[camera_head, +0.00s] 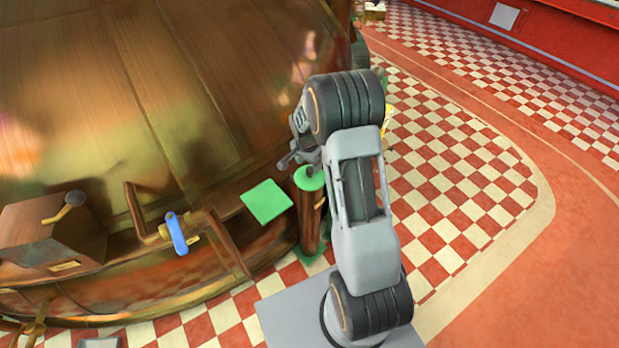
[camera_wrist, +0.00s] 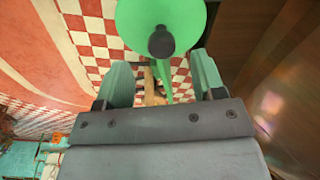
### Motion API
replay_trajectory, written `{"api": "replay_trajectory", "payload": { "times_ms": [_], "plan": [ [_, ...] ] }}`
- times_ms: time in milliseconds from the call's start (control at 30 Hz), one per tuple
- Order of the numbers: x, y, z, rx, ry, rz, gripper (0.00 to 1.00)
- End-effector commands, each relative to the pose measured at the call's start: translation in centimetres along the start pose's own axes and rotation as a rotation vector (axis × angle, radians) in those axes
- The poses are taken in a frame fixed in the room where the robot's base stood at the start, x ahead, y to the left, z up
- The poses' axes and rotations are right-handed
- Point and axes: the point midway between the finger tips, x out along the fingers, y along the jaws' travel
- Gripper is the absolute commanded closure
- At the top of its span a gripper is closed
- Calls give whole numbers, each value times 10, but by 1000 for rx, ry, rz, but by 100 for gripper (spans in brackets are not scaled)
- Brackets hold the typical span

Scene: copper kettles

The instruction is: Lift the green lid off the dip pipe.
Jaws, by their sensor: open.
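The green lid (camera_head: 313,182) is a round disc with a dark knob (camera_wrist: 161,42). It sits on top of the upright brown dip pipe (camera_head: 309,222), beside the copper kettle. In the wrist view the lid (camera_wrist: 140,18) is at the top, with the knob near the middle. My gripper (camera_head: 291,160) is close to the lid in the head view, partly covered by my arm. In the wrist view my gripper (camera_wrist: 162,68) is open and empty, its two green-grey fingers apart. The knob appears just beyond the fingertips; whether it is between them I cannot tell.
The large copper kettle (camera_head: 120,90) fills the left. A flat green square (camera_head: 267,201) lies on the ledge left of the pipe. A blue-handled valve (camera_head: 177,233) and a box with a lever (camera_head: 52,230) stand further left. The checkered floor (camera_head: 450,180) is clear at right.

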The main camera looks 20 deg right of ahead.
Motion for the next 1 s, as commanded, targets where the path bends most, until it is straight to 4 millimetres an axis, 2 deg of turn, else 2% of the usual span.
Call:
{"api": "replay_trajectory", "payload": {
  "times_ms": [400,733,1000],
  "plan": [
    [47,-1,-1,1,-1,1,37],
    [52,-2,-1,0,0,0,37],
    [52,-2,-1,0,0,0,62]
  ]
}}
